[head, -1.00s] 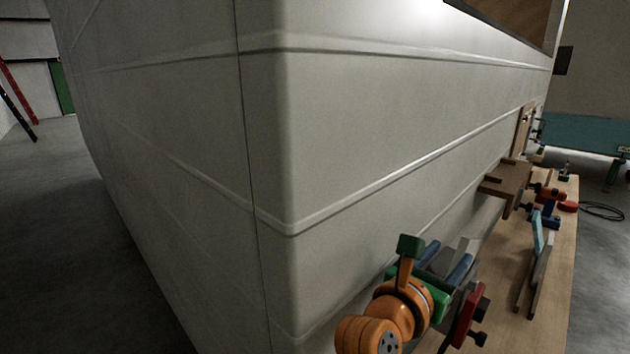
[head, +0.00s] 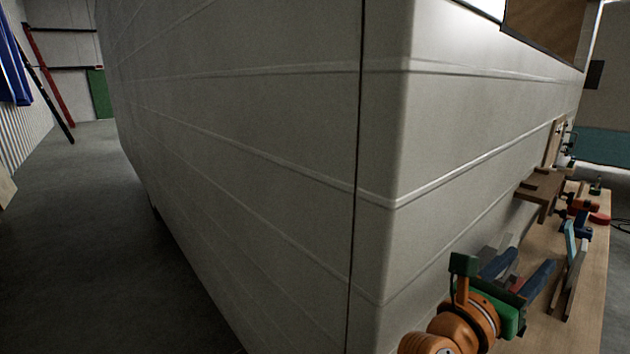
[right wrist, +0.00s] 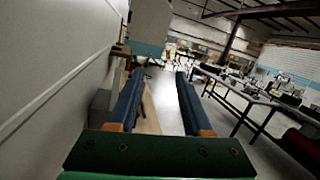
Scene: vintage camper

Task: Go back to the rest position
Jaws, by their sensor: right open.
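My right gripper (head: 533,258) is at the lower right of the head view, on an orange arm, with a green palm and two blue fingers. Its fingers are apart, and nothing shows between them in the right wrist view (right wrist: 160,76). It is close beside the pale camper wall (head: 240,200), over or in front of the near end of a wooden bench (head: 598,250). I cannot tell whether it touches the bench or the tools there. My left gripper is not in view.
The camper fills most of the head view, its corner close ahead. Clamps (head: 575,228) and a board (head: 570,285) are on the bench. Grey floor (head: 75,250) is clear at left. Tables with items (right wrist: 240,95) stand across an aisle in the right wrist view.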

